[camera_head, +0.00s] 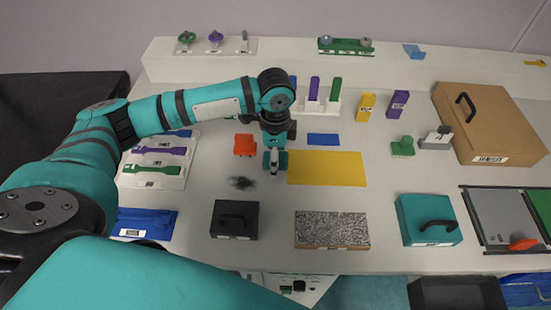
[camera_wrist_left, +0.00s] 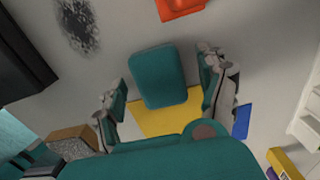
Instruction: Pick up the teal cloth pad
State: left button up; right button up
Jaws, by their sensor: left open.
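The teal cloth pad (camera_wrist_left: 157,75) shows in the left wrist view as a rounded rectangle between the two fingers of my left gripper (camera_wrist_left: 164,82). Its lower end overlaps the yellow sheet (camera_wrist_left: 165,117) in that view. The fingers are spread, with a gap on each side of the pad. In the head view my left gripper (camera_head: 275,162) points down over the table just left of the yellow sheet (camera_head: 327,168). There the gripper mostly hides the pad, and I cannot tell the height between them. My right gripper is not in view.
An orange-red block (camera_head: 245,145) stands close left of the gripper. A dark powder patch (camera_head: 242,183) and a black case (camera_head: 234,220) lie nearer the front. A blue pad (camera_head: 323,139) and a white rack (camera_head: 318,107) with upright pieces are behind. A teal case (camera_head: 428,219) is front right.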

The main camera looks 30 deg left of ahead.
pick_arm(q)
jog(key=shift+c, duration=0.5)
jog(key=c, duration=0.9)
jog(key=shift+c, duration=0.2)
jog(key=shift+r, duration=0.15)
jog(key=shift+r, duration=0.65)
jog(key=shift+s+d+r, duration=0.1)
jog(key=shift+d+r, duration=0.15)
jog(key=shift+r, duration=0.8)
jog(key=s+d, duration=0.3)
jog(key=d, duration=0.1)
jog(key=s+d+r+b, duration=0.1)
jog(key=s+d, duration=0.2)
jog(key=d, duration=0.1)
jog(key=s+d, duration=0.3)
jog(key=d, duration=0.1)
jog(key=shift+s+d+r, duration=0.15)
jog(key=shift+s+d, duration=0.05)
jog(key=shift+s, duration=0.05)
